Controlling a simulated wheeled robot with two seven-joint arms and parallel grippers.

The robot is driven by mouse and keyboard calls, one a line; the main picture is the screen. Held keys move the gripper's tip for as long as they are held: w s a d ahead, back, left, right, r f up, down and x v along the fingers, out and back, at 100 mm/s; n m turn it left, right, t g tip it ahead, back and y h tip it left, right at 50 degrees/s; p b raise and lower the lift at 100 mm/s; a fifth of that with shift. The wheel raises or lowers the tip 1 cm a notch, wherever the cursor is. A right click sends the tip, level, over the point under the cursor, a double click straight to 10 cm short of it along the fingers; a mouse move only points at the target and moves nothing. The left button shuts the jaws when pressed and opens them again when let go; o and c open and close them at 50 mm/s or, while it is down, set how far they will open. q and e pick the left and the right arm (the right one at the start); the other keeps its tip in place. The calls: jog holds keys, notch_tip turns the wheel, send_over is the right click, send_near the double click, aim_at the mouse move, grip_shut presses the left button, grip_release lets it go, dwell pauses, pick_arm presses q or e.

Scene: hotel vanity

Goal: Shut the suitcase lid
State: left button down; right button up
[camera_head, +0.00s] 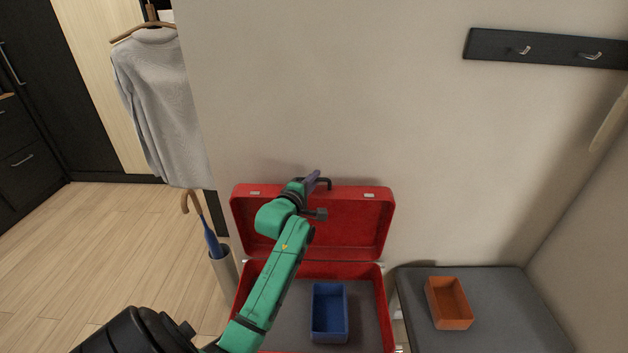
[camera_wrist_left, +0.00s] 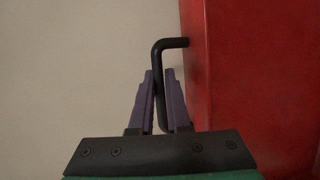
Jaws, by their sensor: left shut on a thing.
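The red suitcase stands open, its lid (camera_head: 352,225) raised about upright near the wall. Its base (camera_head: 377,300) lies below, with a grey lining. A black handle (camera_head: 326,182) sits on the lid's top edge; it also shows in the left wrist view (camera_wrist_left: 170,43) beside the lid's red outer face (camera_wrist_left: 245,75). My left gripper (camera_head: 313,180) is at this handle, and in the left wrist view its purple fingers (camera_wrist_left: 160,95) are closed around the handle bar. My left arm hides part of the lid and base. My right gripper is not in view.
A blue box (camera_head: 330,335) lies inside the suitcase base. An orange box (camera_head: 449,303) sits on the grey bench (camera_head: 500,295) to the right. An umbrella in a stand (camera_head: 224,272) is left of the suitcase. A hook rail (camera_head: 550,49) is on the wall above.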

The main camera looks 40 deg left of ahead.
aim_at(314, 197)
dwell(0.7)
pick_arm(q)
jog(key=shift+s+d+f, duration=0.1)
jog(key=shift+s+d, duration=0.1)
jog(key=shift+d, duration=0.05)
jog(key=shift+s+d+t, duration=0.25)
jog(key=shift+s+d, duration=0.1)
jog(key=shift+s, duration=0.2)
jog(key=shift+s+d+t, duration=0.25)
jog(key=shift+s+d, duration=0.1)
jog(key=shift+s, duration=0.2)
jog(key=c, duration=1.2)
grip_release()
jog(key=shift+w, duration=0.15)
jog(key=shift+o, duration=0.2)
jog(key=b+v, duration=0.2)
jog(key=v, duration=1.2)
jog(key=shift+s+d, duration=0.15)
jog(key=shift+s, duration=0.15)
